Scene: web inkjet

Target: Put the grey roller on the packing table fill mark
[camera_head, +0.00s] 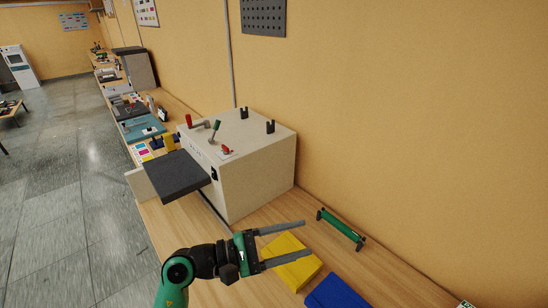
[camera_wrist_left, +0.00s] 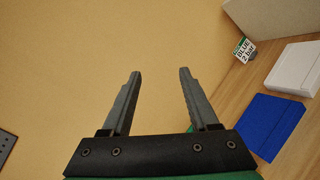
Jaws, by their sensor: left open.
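My left gripper (camera_head: 307,238) is open and empty in the head view, its fingers above a yellow block on the wooden bench. It also shows open in the left wrist view (camera_wrist_left: 160,73), with only the tan wall between its fingers. A green roller-like bar (camera_head: 341,229) with dark ends lies on the bench just beyond the fingertips, apart from them. I cannot make out a grey roller or a fill mark in either view. My right gripper is not in view.
A large pale machine box (camera_head: 250,170) with levers and two black brackets stands left of the green bar. A dark grey platform (camera_head: 178,173) juts from its front. The yellow block (camera_head: 290,262) and a blue block (camera_head: 335,292) lie near my gripper. A white block (camera_wrist_left: 294,68) shows in the wrist view.

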